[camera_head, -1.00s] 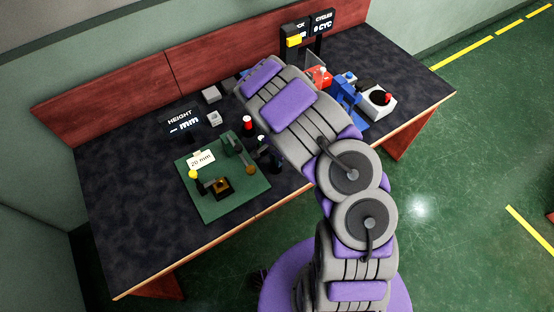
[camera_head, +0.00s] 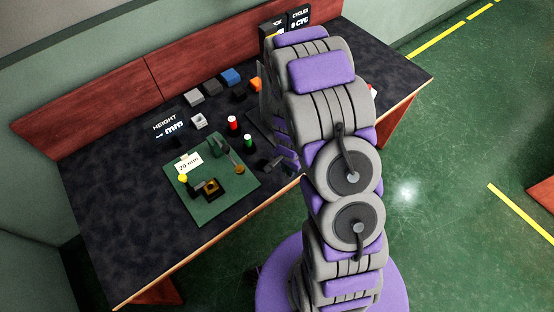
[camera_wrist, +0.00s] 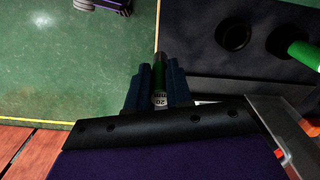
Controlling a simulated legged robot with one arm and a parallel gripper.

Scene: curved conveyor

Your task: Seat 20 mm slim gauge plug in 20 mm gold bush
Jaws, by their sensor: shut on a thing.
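In the head view, the gold bush (camera_head: 211,187) sits in a dark holder on the green board (camera_head: 232,191). A 20 mm card (camera_head: 189,162) stands behind it. My arm covers much of the right side of the bench there, and I cannot make out the held plug. The gripper is to the right of the bush, apart from it.
Several blocks (camera_head: 212,87) line the back. The bench's left part is clear.

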